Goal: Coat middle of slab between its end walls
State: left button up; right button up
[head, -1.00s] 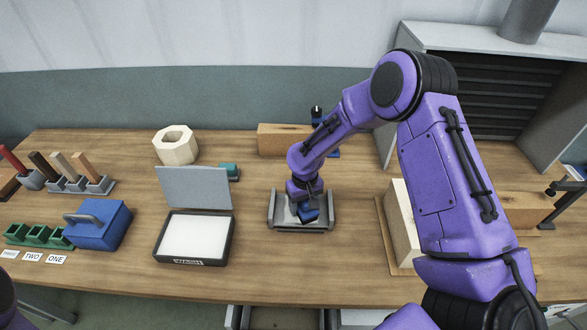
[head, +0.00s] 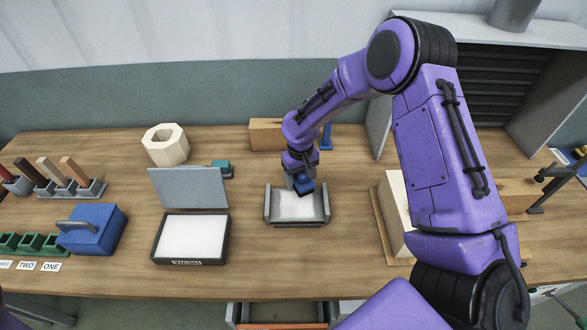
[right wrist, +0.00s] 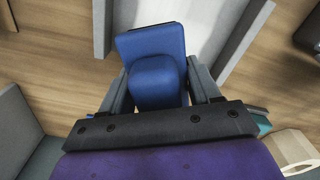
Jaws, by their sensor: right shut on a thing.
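The slab is a shallow grey tray (head: 268,208) with raised end walls at its left and right, near the middle of the bench. Its middle (head: 296,208) looks white. My right gripper (head: 300,180) is shut on a blue block-like tool (head: 305,189) at the slab's back edge. Whether the tool touches the slab cannot be told. In the right wrist view the blue tool (right wrist: 155,50) sits between both fingers, with the slab's walls (right wrist: 102,25) on either side beyond it. My left gripper is out of view.
Left of the slab stands an open black case (head: 158,245) with a white pad and a raised grey lid (head: 190,188). A blue handled block (head: 100,232) lies farther left. A pale block (head: 396,205) stands on a board at right. A wooden block (head: 266,135) lies behind.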

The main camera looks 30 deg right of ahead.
jog(key=shift+w+r, duration=0.2)
jog(key=shift+r, duration=0.9)
jog(key=shift+s+r, duration=0.15)
jog(key=shift+r, duration=0.4)
